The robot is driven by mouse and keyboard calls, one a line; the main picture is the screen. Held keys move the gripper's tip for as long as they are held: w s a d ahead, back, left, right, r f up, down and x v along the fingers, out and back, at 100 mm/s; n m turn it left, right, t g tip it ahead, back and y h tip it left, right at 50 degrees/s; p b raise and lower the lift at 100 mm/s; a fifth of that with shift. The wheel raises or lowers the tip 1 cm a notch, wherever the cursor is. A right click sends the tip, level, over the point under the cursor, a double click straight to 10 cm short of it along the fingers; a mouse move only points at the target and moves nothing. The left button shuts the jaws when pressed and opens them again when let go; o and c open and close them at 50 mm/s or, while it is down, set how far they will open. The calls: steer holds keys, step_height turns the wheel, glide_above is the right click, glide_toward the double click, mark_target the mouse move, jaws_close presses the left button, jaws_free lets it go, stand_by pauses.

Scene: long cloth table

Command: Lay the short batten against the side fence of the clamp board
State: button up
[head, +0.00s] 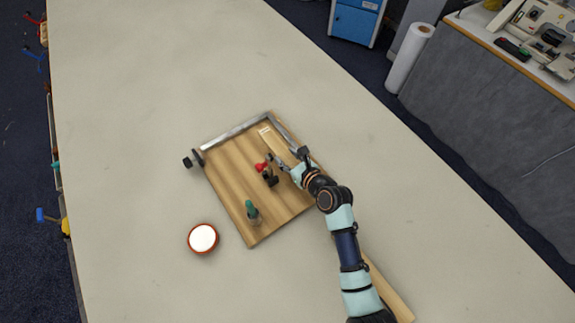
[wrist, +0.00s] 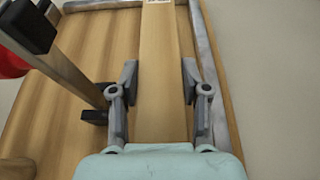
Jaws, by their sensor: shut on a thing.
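The clamp board (head: 225,180) lies on the table, with a grey metal end fence (head: 235,131) along its upper-left edge and a grey side fence (head: 284,128) along its upper-right edge. The short batten (head: 270,138) is a pale wood strip with a light mark near its far end. My gripper (head: 290,160) is shut on it. In the wrist view the batten (wrist: 160,60) runs lengthwise between the fingers (wrist: 160,85). It is roughly parallel to the side fence (wrist: 209,70), with a narrow gap and my right finger between them. I cannot tell whether it touches the board.
A toggle clamp with a red grip (head: 262,167) stands on the board left of my gripper. A red-rimmed white dish (head: 203,238) and a long wood strip (head: 391,291) lie off the board. The upper table is clear.

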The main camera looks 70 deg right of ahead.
steer(key=shift+f+b, duration=0.75)
steer(key=shift+f, duration=1.35)
steer(key=shift+f, duration=0.15)
steer(key=o, duration=0.9)
steer(key=shift+o, duration=0.2)
steer(key=shift+r, duration=0.2)
steer(key=p+v, duration=0.1)
steer(key=v, duration=1.1)
steer(key=shift+p, duration=0.4)
